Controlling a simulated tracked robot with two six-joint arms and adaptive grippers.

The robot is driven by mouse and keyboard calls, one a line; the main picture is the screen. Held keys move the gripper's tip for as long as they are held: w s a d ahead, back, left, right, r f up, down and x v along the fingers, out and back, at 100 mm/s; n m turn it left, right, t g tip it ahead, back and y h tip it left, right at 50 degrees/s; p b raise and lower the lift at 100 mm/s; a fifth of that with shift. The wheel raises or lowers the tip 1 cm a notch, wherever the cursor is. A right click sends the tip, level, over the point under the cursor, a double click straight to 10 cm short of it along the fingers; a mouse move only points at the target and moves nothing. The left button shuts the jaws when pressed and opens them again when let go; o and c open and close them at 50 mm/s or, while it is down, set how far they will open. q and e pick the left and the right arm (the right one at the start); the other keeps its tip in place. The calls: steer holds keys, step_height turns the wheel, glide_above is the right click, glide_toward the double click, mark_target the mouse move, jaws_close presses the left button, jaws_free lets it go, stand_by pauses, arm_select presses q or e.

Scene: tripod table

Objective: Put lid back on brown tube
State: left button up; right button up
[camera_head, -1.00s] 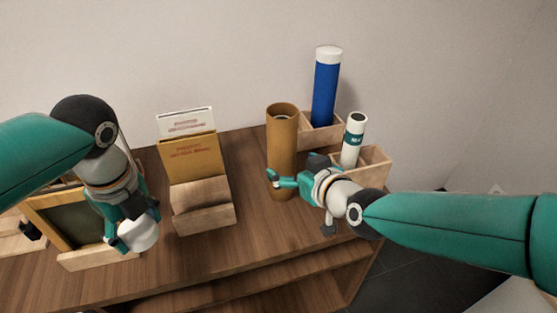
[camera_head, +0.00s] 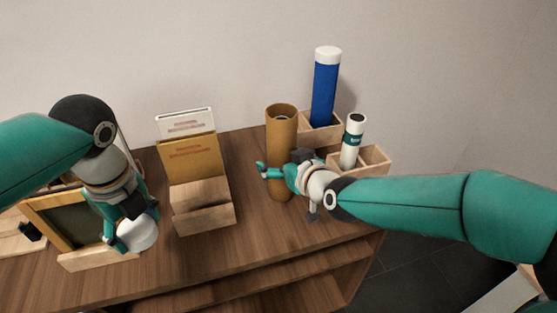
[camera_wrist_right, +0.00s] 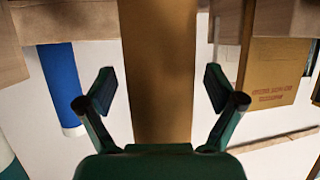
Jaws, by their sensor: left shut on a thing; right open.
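The brown tube (camera_head: 281,130) stands upright on the table with its top open. My right gripper (camera_head: 268,172) is open at the tube's lower half. In the right wrist view the tube (camera_wrist_right: 158,70) runs between the two spread fingers of the right gripper (camera_wrist_right: 160,92), with a gap on each side. My left gripper (camera_head: 133,230) is shut on a white lid (camera_head: 138,234), held at the left near a framed board. The lid is well apart from the tube.
A blue tube (camera_head: 325,90) with a white cap and a white tube (camera_head: 353,140) stand in wooden holders behind and right of the brown tube. A wooden stand with booklets (camera_head: 193,155) is between the grippers. A framed board (camera_head: 75,220) stands at the left. The table front (camera_head: 255,245) is clear.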

mark_target(290, 125)
steer(key=c, duration=1.3)
steer(key=shift+r, duration=0.15)
arm_select(q)
steer(key=shift+r, duration=0.2)
arm_select(e)
steer(key=shift+r, duration=0.5)
arm_select(q)
step_height(290, 125, up, 4)
steer(key=p, duration=0.4)
steer(key=shift+r+p, duration=0.2)
steer(key=shift+p, duration=0.15)
arm_select(e)
step_height(290, 125, up, 9)
steer(key=shift+f, duration=0.15)
arm_select(q)
step_height(290, 125, up, 8)
steer(key=p, duration=0.8)
arm_select(e)
step_height(290, 125, up, 10)
steer(key=shift+r, duration=0.1)
arm_select(q)
steer(key=shift+r, duration=0.1)
